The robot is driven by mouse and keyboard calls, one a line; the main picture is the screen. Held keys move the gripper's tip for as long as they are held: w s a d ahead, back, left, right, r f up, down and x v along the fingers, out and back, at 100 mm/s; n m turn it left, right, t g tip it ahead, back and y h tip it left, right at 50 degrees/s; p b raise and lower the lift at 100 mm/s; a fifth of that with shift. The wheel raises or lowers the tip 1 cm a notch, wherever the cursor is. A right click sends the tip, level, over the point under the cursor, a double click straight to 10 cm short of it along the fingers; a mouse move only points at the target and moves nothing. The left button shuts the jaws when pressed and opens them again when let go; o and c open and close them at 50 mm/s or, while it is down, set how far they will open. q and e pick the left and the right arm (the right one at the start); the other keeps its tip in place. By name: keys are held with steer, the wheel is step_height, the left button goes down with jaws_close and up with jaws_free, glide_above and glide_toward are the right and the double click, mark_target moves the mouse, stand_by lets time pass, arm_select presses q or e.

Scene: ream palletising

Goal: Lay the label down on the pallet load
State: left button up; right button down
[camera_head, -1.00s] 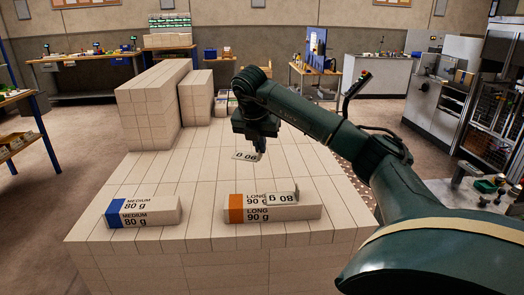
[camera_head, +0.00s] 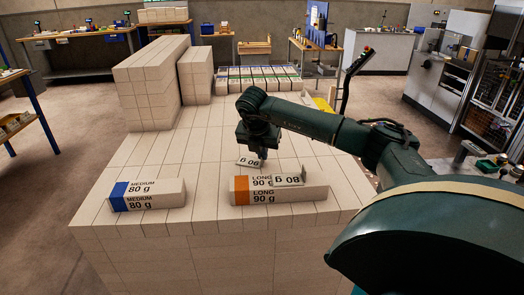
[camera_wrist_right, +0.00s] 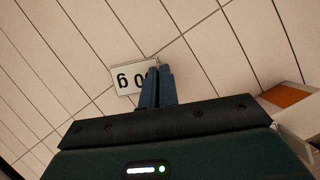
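My right gripper (camera_head: 263,153) is shut on a small white label (camera_head: 249,162) printed "90 g", which reads upside down. In the right wrist view the label (camera_wrist_right: 128,76) sticks out beside the closed fingertips (camera_wrist_right: 155,84). The label is over the pallet load (camera_head: 190,150), a broad block of pale reams, behind the orange-ended ream; whether it touches the top I cannot tell. A second label (camera_head: 289,179), "80 g" upside down, rests on the orange-ended "LONG 90 g" ream (camera_head: 280,196). My left gripper is out of view.
A blue-ended "MEDIUM 80 g" ream (camera_head: 147,195) lies at the front left of the load. Taller ream stacks (camera_head: 150,88) stand at the back left. Several reams (camera_head: 258,80) lie behind the load. The top between is clear.

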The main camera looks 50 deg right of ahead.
steer(key=shift+f, duration=0.1)
steer(key=c, duration=1.8)
jaws_free()
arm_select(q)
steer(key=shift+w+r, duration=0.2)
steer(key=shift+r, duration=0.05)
arm_select(e)
steer(key=shift+o, duration=0.6)
steer(key=shift+r, duration=0.2)
arm_select(q)
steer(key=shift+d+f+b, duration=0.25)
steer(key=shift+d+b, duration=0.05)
steer(key=shift+b, duration=0.4)
arm_select(e)
steer(key=v, duration=1.2)
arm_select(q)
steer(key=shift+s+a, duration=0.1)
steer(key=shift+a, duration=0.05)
arm_select(e)
steer(key=shift+s+f, duration=0.1)
steer(key=shift+s, duration=0.05)
